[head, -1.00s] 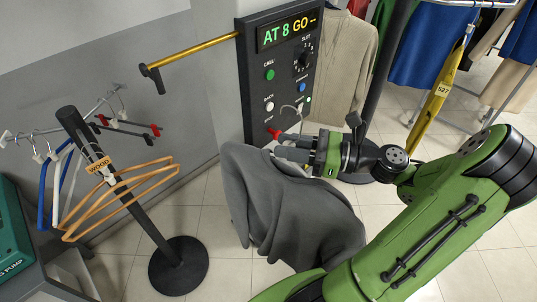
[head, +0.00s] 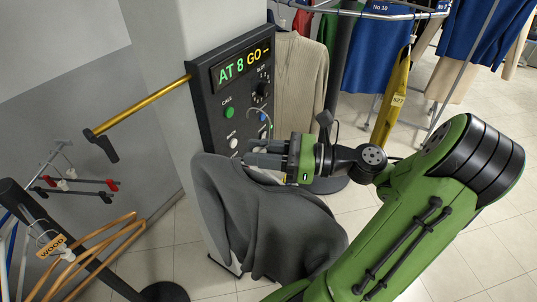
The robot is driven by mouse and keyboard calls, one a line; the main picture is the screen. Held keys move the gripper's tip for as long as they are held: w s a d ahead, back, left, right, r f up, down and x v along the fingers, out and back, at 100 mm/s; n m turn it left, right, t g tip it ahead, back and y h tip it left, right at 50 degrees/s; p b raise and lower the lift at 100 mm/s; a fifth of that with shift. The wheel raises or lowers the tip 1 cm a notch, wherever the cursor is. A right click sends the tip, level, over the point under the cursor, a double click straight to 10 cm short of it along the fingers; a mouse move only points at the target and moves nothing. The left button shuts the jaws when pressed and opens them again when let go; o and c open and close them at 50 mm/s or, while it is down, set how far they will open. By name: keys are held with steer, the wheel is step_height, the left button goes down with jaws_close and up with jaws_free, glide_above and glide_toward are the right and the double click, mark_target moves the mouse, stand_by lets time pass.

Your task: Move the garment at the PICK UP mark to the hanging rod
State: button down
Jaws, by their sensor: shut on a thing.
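A dark grey garment (head: 268,225) hangs in loose folds from my gripper (head: 256,152). The fingers are shut at its top, where a thin metal hanger hook (head: 264,116) sticks up above them. The rest of the hanger is hidden by the cloth and fingers. A gold rod (head: 140,105) with a black end runs left from the control panel. The garment is below and to the right of this rod, apart from it. I see no PICK UP mark in view.
The black control panel (head: 232,88), reading "AT 8 GO", stands close behind my gripper. Wooden hangers (head: 92,250), tagged WOOD, are at lower left beside a black post. Clothes hang at the back right, with a yellow garment (head: 392,100) tagged 527. Tiled floor is clear at right.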

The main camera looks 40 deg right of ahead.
steer(key=w+a+b, duration=0.2)
steer(key=w+a, duration=0.1)
steer(key=w, duration=0.6)
steer(key=w+a+b, duration=0.2)
steer(key=w+a, duration=0.1)
steer(key=w, duration=0.7)
steer(key=shift+a+b, duration=0.2)
steer(key=shift+b, duration=0.1)
stand_by(1.0)
steer(key=shift+w+r+p, duration=0.1)
steer(key=shift+w+p, duration=0.1)
steer(key=shift+p, duration=0.6)
steer(key=w+a+p, duration=0.2)
steer(key=w+p, duration=0.1)
steer(key=w, duration=0.2)
steer(key=shift+w, duration=0.35)
stand_by(0.8)
steer(key=shift+f, duration=0.25)
